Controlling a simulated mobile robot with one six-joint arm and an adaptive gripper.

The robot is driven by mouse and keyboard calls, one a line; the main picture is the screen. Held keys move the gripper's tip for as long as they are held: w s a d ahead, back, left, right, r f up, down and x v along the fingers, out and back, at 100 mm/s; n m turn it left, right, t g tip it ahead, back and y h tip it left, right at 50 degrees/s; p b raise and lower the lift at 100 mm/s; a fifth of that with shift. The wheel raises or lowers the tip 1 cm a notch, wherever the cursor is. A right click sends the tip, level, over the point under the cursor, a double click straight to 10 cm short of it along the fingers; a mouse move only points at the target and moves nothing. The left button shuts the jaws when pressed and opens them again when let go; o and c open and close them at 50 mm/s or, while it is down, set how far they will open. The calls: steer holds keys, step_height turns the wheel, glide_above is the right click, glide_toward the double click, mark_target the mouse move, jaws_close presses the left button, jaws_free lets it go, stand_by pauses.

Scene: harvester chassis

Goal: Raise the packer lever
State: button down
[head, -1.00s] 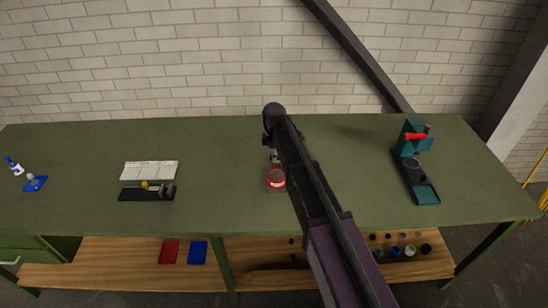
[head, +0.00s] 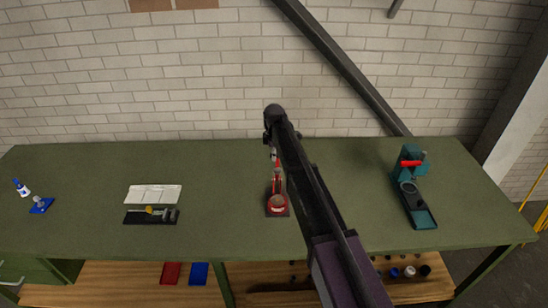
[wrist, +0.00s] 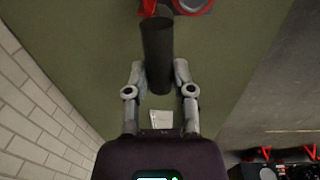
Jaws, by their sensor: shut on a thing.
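The red packer (head: 277,206) stands on a dark base near the middle of the green bench, partly beside my arm in the head view. Its red frame rises towards my gripper (head: 273,150), and the wrist view shows part of the packer's red body (wrist: 190,6) at the top. In the wrist view, a dark cylindrical lever handle (wrist: 157,50) lies between the fingers of my gripper (wrist: 159,75), which are shut on it. The lever points up from the packer. My arm hides the bench just right of the packer.
A teal machine with a red handle (head: 411,163) stands on the right of the bench. A white sheet (head: 153,194) and a black tray (head: 138,218) lie on the left. A blue pad (head: 42,205) and bottle (head: 21,187) are at the far left. Bench between them is clear.

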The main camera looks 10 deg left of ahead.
steer(key=shift+w+a+r, duration=0.1)
steer(key=shift+w, duration=0.4)
steer(key=shift+c, duration=2.4)
jaws_free()
steer(key=shift+s, duration=0.2)
